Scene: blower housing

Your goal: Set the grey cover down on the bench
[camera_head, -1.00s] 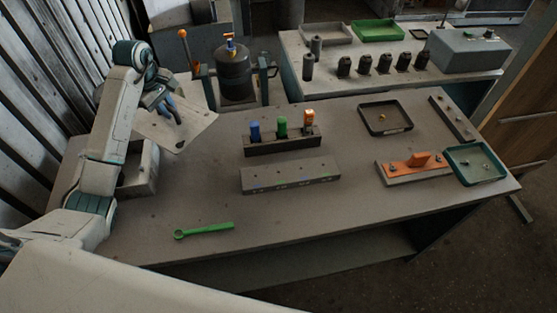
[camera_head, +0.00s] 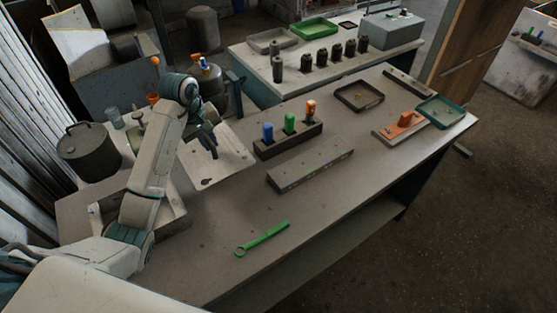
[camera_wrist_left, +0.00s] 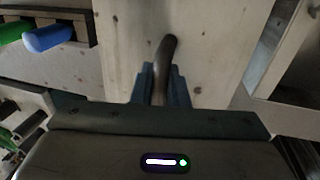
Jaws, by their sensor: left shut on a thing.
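The grey cover (camera_head: 220,172) is a flat light plate with a few holes, at the left part of the bench (camera_head: 240,200) in the head view. My left gripper (camera_head: 209,142) is shut on its dark curved handle. In the left wrist view the handle (camera_wrist_left: 166,50) stands between the blue-grey fingers, with the cover's pale face (camera_wrist_left: 215,50) beyond. I cannot tell whether the cover touches the bench. My arm hides part of its left side. My right gripper is not in view.
A grey open housing (camera_head: 176,222) sits left of the cover, partly behind my arm. A rack with blue, green and orange handled tools (camera_head: 290,145) stands to the right. A long grey block (camera_head: 310,170) and green wrench (camera_head: 262,238) lie nearer; bare bench separates them.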

